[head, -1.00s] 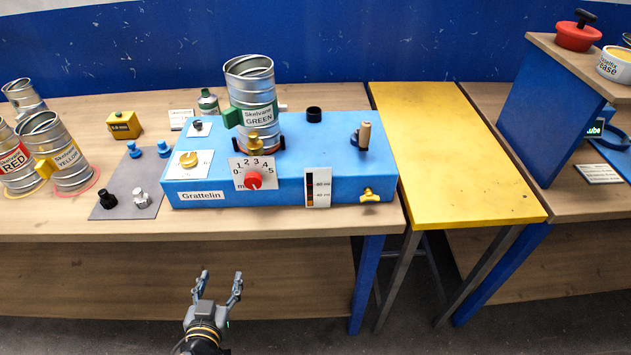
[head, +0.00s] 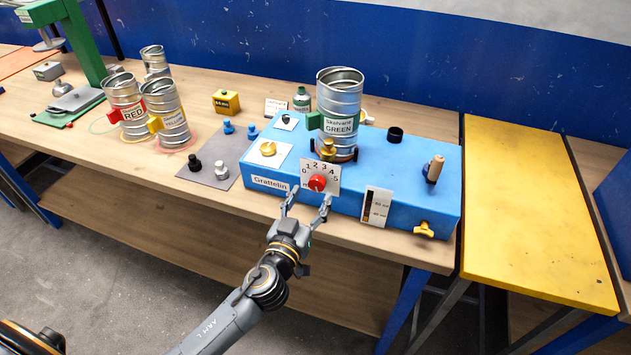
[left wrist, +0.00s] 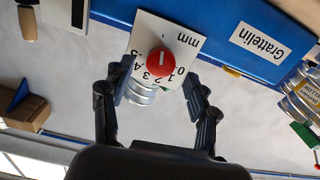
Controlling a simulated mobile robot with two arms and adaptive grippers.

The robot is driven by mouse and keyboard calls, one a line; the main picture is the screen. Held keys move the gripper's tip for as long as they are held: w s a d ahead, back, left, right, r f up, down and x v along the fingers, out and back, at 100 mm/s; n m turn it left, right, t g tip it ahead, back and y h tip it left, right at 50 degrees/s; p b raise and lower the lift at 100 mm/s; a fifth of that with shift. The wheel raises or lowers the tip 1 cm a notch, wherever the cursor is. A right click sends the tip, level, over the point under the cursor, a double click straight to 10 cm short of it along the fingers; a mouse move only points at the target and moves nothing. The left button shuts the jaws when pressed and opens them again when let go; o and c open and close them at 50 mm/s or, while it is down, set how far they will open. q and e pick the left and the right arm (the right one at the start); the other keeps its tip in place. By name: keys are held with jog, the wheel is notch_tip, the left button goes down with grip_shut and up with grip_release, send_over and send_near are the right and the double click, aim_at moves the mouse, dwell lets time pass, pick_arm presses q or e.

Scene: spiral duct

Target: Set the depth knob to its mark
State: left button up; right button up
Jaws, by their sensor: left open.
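The depth knob is a red round knob (head: 317,183) on a white numbered dial plate (head: 333,176) on the front of the blue Grattelin machine (head: 385,191). In the left wrist view the red knob (left wrist: 160,61) shows a short white pointer line, and the dial's numbers and "mm" appear upside down. My left gripper (head: 307,195) is open and empty, just in front of the dial. In the left wrist view its fingers (left wrist: 162,88) stand apart on either side of the knob's line, not touching it. Which mark is meant is not clear. My right gripper is out of view.
A metal duct labelled GREEN (head: 339,97) stands on the machine. A yellow wing knob (head: 424,230) sticks out at the front right. A grey mat (head: 208,170) with small knobs and the red-labelled duct (head: 126,103) are to the left. A yellow table (head: 530,200) adjoins at right.

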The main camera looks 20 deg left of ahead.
aim_at(316, 186)
pick_arm(q)
jog(key=shift+w+p, duration=0.35)
jog(key=shift+w, duration=1.45)
jog(key=c, duration=1.2)
